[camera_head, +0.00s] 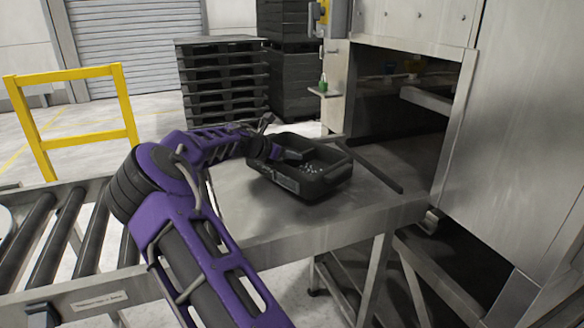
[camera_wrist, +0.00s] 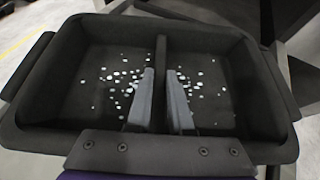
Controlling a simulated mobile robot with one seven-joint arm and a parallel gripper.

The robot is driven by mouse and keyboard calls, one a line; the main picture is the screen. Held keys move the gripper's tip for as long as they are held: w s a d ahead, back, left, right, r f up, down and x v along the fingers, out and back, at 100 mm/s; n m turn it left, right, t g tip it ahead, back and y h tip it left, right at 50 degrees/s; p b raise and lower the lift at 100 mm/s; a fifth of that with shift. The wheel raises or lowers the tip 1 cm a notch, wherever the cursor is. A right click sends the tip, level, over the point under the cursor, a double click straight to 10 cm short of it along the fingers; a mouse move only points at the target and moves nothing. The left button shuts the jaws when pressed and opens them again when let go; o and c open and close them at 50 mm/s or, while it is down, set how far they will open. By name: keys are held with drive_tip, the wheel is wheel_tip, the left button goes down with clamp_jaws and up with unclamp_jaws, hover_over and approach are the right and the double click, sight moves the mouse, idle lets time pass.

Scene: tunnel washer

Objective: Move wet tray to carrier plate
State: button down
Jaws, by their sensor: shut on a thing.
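The wet tray (camera_head: 318,186) is a black, open-topped tray with a divider down its middle and lugs on its sides. White drops dot its floor on both sides of the divider, as the wrist view shows the tray (camera_wrist: 85,128) from above. My gripper (camera_head: 298,156) reaches into the tray from the left. In the wrist view my gripper (camera_wrist: 161,75) has one grey finger on each side of the divider and is shut on it. The tray is over the metal table, with a dark shadow below; I cannot tell whether it touches. I cannot make out a carrier plate for certain.
The metal table (camera_head: 262,222) leads right into the washer's dark opening (camera_head: 405,125). Stacked pallets (camera_head: 222,85) stand at the back.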

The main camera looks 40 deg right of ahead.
sight(297, 166)
wheel_tip(297, 166, down, 3)
drive_tip(key=shift+f, duration=0.2)
drive_tip(key=c, duration=0.8)
unclamp_jaws()
drive_tip(key=v, duration=1.2)
drive_tip(key=shift+a, duration=0.1)
